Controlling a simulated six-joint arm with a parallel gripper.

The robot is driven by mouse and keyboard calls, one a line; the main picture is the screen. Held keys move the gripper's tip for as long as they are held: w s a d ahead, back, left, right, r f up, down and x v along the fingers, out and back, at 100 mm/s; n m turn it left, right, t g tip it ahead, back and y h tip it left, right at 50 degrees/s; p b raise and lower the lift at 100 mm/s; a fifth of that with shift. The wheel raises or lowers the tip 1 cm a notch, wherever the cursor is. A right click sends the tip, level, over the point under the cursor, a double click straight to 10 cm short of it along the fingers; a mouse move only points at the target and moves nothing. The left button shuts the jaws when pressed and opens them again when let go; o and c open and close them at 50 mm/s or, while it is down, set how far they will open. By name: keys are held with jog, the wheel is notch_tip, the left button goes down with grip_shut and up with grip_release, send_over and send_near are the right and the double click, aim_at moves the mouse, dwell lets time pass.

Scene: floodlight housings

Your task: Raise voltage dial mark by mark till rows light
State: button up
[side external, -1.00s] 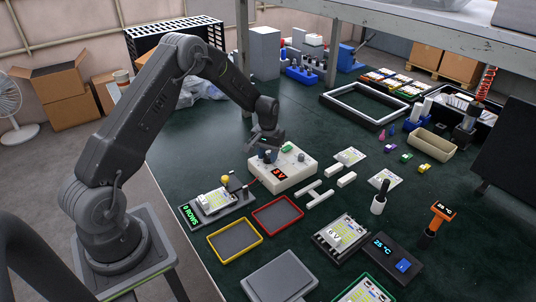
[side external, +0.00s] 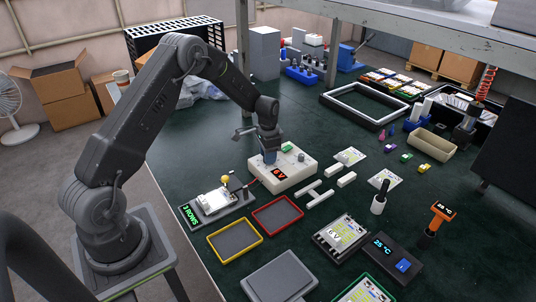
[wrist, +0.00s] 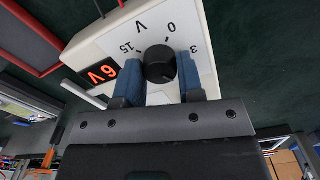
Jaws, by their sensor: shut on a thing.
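The white power supply box (side external: 290,178) stands mid-bench. Its red display (side external: 279,173) reads 6 V and also shows in the wrist view (wrist: 103,73). In the wrist view its black voltage dial (wrist: 160,65) sits among the marks 0, 3 and 15. My gripper (wrist: 159,78) is shut on this dial, one blue finger on each side. In the side view my gripper (side external: 270,158) comes down on the box and hides the dial. Left of the box is a grey test stand (side external: 222,211) holding a white lamp board (side external: 214,199). Its green readout (side external: 190,217) is too small to read surely.
A yellow-rimmed tray (side external: 235,240) and a red-rimmed tray (side external: 277,215) lie in front of the box. A yellow bulb-like knob (side external: 225,179) and a red lead (side external: 253,182) are close to its left side. White bars (side external: 314,191) lie to its right.

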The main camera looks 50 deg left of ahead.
jog(key=shift+m, duration=0.5)
jog(key=o, duration=0.9)
jog(key=shift+o, duration=0.2)
notch_tip(320, 180, up, 14)
